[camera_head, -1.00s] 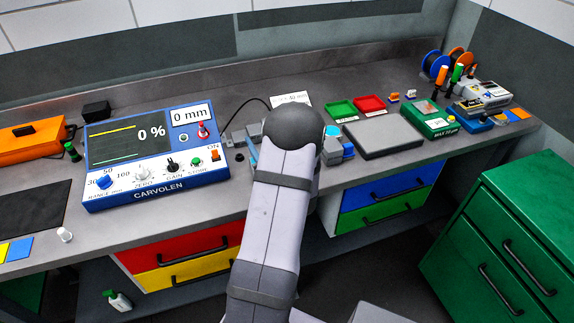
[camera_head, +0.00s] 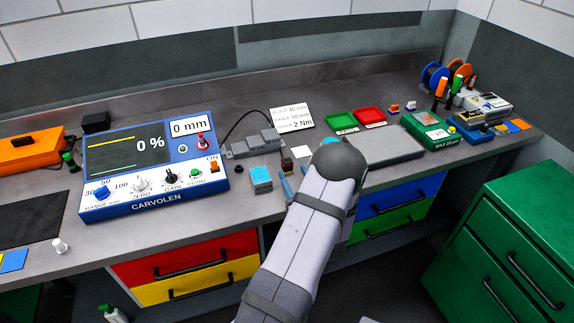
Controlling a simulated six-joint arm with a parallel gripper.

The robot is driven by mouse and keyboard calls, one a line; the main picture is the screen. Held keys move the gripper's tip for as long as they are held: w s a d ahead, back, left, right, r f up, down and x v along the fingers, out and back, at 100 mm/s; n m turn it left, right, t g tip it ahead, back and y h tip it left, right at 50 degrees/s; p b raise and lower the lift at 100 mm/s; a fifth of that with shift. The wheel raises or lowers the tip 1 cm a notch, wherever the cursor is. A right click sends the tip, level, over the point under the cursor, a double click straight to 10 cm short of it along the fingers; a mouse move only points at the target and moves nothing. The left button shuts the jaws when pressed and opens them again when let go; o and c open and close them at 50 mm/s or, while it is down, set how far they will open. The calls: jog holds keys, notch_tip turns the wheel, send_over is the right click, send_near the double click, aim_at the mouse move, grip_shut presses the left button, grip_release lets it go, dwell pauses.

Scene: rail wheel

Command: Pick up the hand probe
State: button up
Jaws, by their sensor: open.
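I cannot clearly make out the hand probe; it may be hidden behind my arm or among the small parts beside it. A thin black cable (camera_head: 236,122) rises behind the blue Carvolen instrument (camera_head: 155,163) and curves right towards the white card. My gripper (camera_head: 293,180) is mostly hidden by my arm. Slim blue pieces at the arm's left side look like its open fingers, low over the bench, with nothing visibly held. A cyan-topped grey block (camera_head: 260,180) stands just left of them. A stepped grey block (camera_head: 252,146) lies behind.
A white card (camera_head: 292,117), a green tray (camera_head: 341,122) and a red tray (camera_head: 370,116) lie at the back. A green box (camera_head: 427,128) stands further right. Bare bench shows in front of the instrument's right side.

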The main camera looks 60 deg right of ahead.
aim_at(289, 163)
jog(key=shift+w+d+r+p, duration=0.2)
jog(key=shift+w+d+p, duration=0.2)
jog(key=shift+p, duration=0.1)
jog(key=shift+p+x, duration=0.9)
jog(key=shift+x, duration=1.1)
jog(key=shift+f, duration=0.1)
jog(key=shift+c, duration=0.6)
jog(key=c, duration=1.1)
